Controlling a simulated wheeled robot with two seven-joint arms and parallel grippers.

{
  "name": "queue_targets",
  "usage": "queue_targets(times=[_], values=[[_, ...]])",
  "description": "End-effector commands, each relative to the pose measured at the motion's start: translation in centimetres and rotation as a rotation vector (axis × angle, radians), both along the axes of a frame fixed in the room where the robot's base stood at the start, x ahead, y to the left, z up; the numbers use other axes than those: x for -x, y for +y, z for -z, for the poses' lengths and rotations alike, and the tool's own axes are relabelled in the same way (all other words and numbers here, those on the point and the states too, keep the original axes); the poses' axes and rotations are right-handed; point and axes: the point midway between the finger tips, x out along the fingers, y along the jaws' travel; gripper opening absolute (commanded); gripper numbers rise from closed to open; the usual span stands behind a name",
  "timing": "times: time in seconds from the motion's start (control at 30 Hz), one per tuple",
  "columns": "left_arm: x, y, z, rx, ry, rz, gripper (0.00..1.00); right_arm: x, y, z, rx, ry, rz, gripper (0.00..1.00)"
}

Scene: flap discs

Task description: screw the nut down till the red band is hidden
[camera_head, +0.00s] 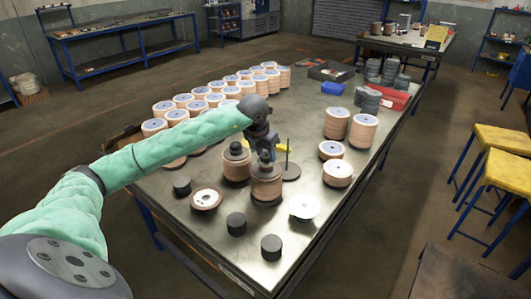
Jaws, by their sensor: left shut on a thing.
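My left gripper (266,158), at the end of the green-sleeved arm, points down over a stack of flap discs (267,188) near the middle of the metal table. It is shut on the dark nut (265,170) at the top of this stack. The fingers cover much of the nut, and I cannot make out a red band at this size. A second disc stack with a dark top (236,160) stands just left and behind. A bare upright rod on a round base (291,172) stands to the right. My right gripper is not in view.
Dark cylinders (237,224) and single discs (303,206) lie in front on the table (330,215). Rows of disc stacks (186,102) fill the back left. More stacks (362,131), a blue bin (332,88) and a red box (392,99) stand at the right and back.

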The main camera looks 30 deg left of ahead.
Motion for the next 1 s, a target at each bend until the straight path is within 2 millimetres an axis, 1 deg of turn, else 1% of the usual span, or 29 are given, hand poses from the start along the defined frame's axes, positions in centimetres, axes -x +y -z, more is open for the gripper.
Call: queue_targets(times=[0.67, 1.0], values=[[0.0, 0.0, 1.2, 0.0, 0.0, 0.0, 0.18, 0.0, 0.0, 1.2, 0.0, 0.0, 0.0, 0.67], [0.0, 0.0, 1.2, 0.0, 0.0, 0.0, 0.18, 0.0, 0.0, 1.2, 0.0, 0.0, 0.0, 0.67]])
